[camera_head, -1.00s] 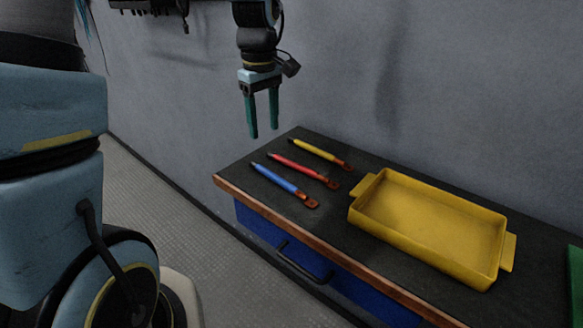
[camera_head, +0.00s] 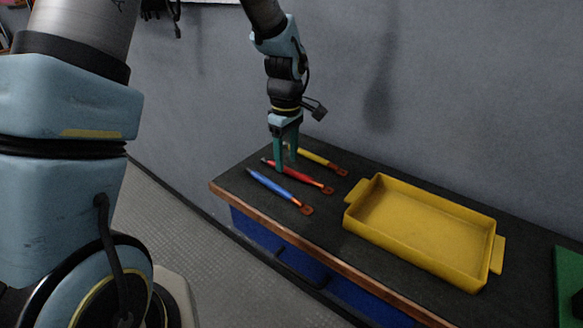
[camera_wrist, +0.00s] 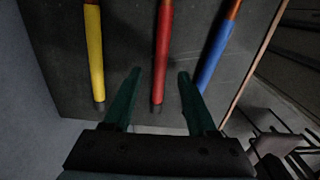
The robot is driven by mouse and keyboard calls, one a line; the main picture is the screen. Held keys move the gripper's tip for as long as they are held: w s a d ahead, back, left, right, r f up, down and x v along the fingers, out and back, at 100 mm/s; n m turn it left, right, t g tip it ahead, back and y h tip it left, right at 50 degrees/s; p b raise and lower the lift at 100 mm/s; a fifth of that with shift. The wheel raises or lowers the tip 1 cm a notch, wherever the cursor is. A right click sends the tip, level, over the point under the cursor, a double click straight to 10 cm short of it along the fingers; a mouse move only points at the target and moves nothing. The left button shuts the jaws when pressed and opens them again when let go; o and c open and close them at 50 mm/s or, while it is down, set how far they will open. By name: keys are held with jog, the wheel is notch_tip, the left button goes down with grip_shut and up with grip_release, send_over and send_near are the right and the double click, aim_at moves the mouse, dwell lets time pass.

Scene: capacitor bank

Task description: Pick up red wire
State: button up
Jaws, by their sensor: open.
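The red wire (camera_head: 298,175), with a copper-coloured lug at one end, lies on the dark bench top between the yellow wire (camera_head: 316,159) and the blue wire (camera_head: 276,188). My gripper (camera_head: 286,165) is open and empty, pointing down over the left end of the red wire. In the wrist view, the red wire (camera_wrist: 162,55) ends between the two green fingers of my gripper (camera_wrist: 157,75). The yellow wire (camera_wrist: 94,50) is to the left and the blue wire (camera_wrist: 216,55) to the right, near the right fingertip. I cannot tell the exact height of the fingertips.
A yellow tray (camera_head: 372,246) stands empty on the bench to the right of the wires. A green object (camera_head: 568,285) is at the far right edge. The grey wall (camera_head: 440,80) rises behind the bench. The bench's wooden front edge (camera_head: 300,250) is clear.

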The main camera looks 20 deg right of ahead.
jog(key=shift+f, duration=1.1)
grip_shut()
